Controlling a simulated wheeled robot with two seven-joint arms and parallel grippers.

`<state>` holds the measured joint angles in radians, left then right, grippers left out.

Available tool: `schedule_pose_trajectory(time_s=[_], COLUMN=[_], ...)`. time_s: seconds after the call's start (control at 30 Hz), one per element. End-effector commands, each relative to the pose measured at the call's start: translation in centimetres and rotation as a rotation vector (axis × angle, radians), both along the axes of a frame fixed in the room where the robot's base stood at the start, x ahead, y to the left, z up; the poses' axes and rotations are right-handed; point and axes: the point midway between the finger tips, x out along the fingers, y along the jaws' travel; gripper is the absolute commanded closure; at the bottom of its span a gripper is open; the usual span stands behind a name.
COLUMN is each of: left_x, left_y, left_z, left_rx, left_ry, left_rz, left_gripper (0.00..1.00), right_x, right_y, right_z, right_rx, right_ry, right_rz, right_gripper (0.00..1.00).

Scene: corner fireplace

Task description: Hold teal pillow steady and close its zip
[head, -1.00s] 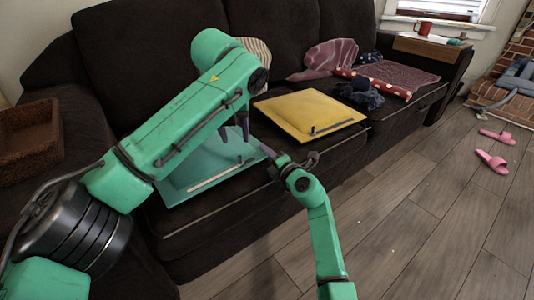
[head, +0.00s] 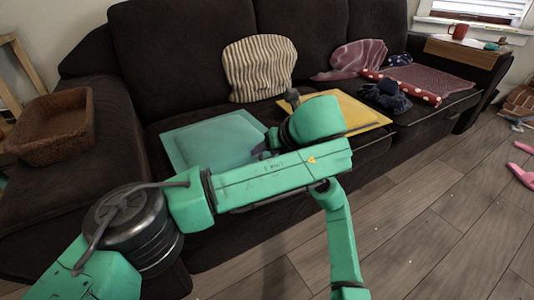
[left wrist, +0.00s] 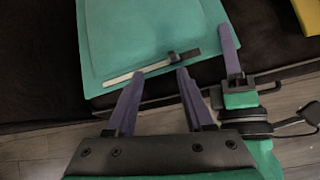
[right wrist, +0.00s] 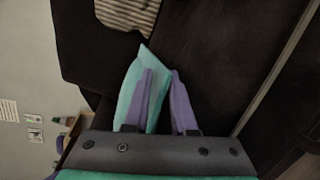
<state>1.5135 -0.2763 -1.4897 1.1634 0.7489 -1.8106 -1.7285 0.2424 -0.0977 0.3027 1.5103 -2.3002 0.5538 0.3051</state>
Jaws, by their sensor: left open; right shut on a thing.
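The teal pillow (head: 212,140) lies on the left seat of the dark sofa. My left arm hides its front edge in the head view. My right gripper (right wrist: 160,75) is shut on the pillow's corner, at the right end of the zip edge. It also shows in the left wrist view, right of the zip.
A yellow pillow (head: 350,108) lies to the right, partly behind my left arm. A striped cushion (head: 258,68) leans on the backrest. A dark blue cloth bundle (head: 386,96) and a dotted red roll (head: 410,88) lie farther right. A brown basket (head: 52,128) sits on the left armrest.

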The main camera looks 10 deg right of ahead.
Motion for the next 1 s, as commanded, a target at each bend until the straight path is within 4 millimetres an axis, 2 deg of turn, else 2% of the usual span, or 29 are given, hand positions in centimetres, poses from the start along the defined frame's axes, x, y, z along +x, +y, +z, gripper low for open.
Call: schedule_pose_trajectory(time_s=[0.1,0.2,0.33,0.47,0.7,0.8,1.0], left_x=[-2.2,-3.6,-3.8,-2.0,3.3,5.0,6.2], left_y=[-1.9,-3.0,-3.3,-2.5,-0.5,0.1,0.5], left_z=[-1.1,-1.5,-1.7,-2.5,-4.8,-5.6,-6.1], left_rx=[-0.004,-0.049,-0.080,-0.080,-0.079,-0.080,-0.082], left_ry=[-0.269,-0.430,-0.505,-0.506,-0.503,-0.502,-0.501], left_rz=[0.091,0.120,0.131,0.133,0.135,0.133,0.131], left_gripper=[0.47,0.47,0.47,0.47,0.47,0.47,0.47], right_x=[-0.1,-0.1,-0.1,0.0,0.0,0.0,0.0], right_y=[0.0,0.0,-0.1,-0.1,0.0,0.0,0.0], right_z=[-0.4,-0.3,-0.3,-0.3,-0.3,-0.3,-0.3], right_rx=[-0.005,-0.005,-0.005,-0.005,-0.005,-0.005,-0.004], right_ry=[0.007,0.007,0.006,0.006,0.006,0.006,0.006], right_rz=[0.001,0.000,0.000,0.000,0.000,0.000,0.000], right_gripper=[1.00,1.00,1.00,1.00,1.00,1.00,1.00])
